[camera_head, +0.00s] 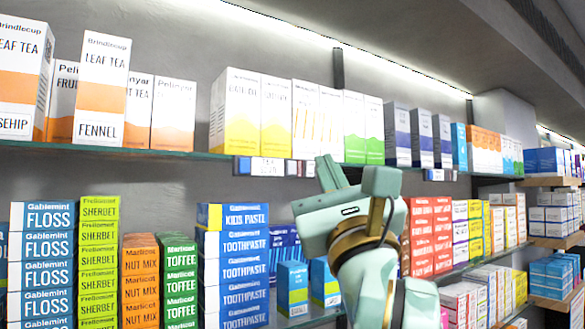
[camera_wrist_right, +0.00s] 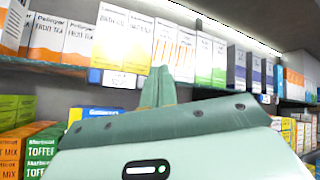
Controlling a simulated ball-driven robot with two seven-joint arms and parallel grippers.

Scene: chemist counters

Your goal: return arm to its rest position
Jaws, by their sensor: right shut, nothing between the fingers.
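My right gripper (camera_head: 326,165) is raised in front of the shelves in the head view, right of the picture's middle. Its pale green arm comes up from the bottom edge. In the right wrist view the two fingers of the right gripper (camera_wrist_right: 158,82) stand together, shut, with nothing between them. The fingertips are in front of the upper shelf's edge and do not visibly touch any box. The gripper and forearm hide part of the lower shelf. My left gripper is in neither view.
The upper shelf (camera_head: 90,148) bears tea boxes, including a FENNEL box (camera_head: 101,88), and yellow boxes (camera_head: 275,115). Below stand FLOSS boxes (camera_head: 42,245), TOOTHPASTE boxes (camera_head: 235,268) and red boxes (camera_head: 430,235) close beside my arm. More wooden shelves (camera_head: 555,241) stand at far right.

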